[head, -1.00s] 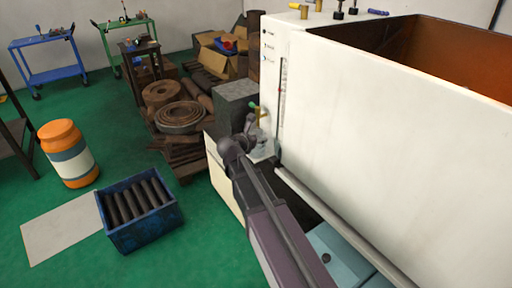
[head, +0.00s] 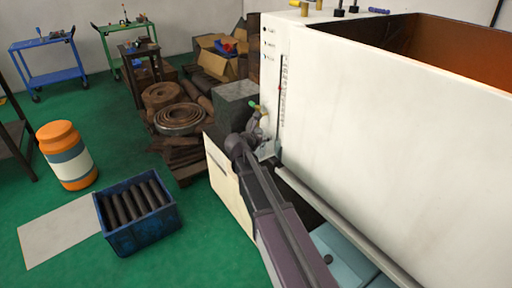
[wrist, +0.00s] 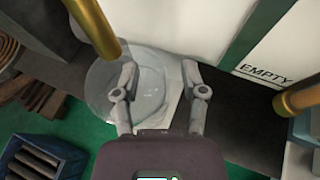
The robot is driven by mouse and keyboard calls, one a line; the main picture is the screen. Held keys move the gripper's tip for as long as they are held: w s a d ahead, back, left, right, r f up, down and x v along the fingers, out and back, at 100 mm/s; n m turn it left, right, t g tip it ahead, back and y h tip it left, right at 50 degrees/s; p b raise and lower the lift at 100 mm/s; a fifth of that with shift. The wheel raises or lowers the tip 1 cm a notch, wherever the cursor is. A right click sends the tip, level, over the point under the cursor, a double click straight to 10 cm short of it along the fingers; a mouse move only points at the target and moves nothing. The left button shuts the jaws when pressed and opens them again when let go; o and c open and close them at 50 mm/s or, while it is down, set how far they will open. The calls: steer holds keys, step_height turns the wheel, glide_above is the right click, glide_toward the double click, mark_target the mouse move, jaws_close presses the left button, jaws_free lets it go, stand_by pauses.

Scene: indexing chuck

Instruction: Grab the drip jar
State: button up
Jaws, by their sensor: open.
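The drip jar (wrist: 108,88) looks like a clear round glass vessel, left of centre in the wrist view. My gripper (wrist: 159,70) is open, its two fingers spread and pointing up the picture. The left finger overlaps the jar's right part, and the right finger lies to the right of it over a pale sheet. I cannot tell whether either finger touches the glass. In the head view my gripper (head: 259,136) is small, by the near corner of the white tank, and the jar is mostly hidden there.
A brass pipe (wrist: 95,28) hangs over the jar's upper left, close to the left finger. Another brass piece (wrist: 298,98) is at the right. The white tank (head: 385,135) walls off the right side. A blue crate of dark bars (head: 138,215) stands on the green floor.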

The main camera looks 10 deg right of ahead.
jaws_close()
stand_by(0.3)
steer(key=shift+r, duration=0.15)
steer(key=shift+r+p, duration=0.65)
steer(key=shift+p, duration=0.1)
steer(key=shift+s+a+r, duration=0.1)
steer(key=shift+s+a, duration=0.1)
steer(key=s+a, duration=1.2)
steer(key=shift+s+a, duration=0.15)
steer(key=shift+s, duration=0.1)
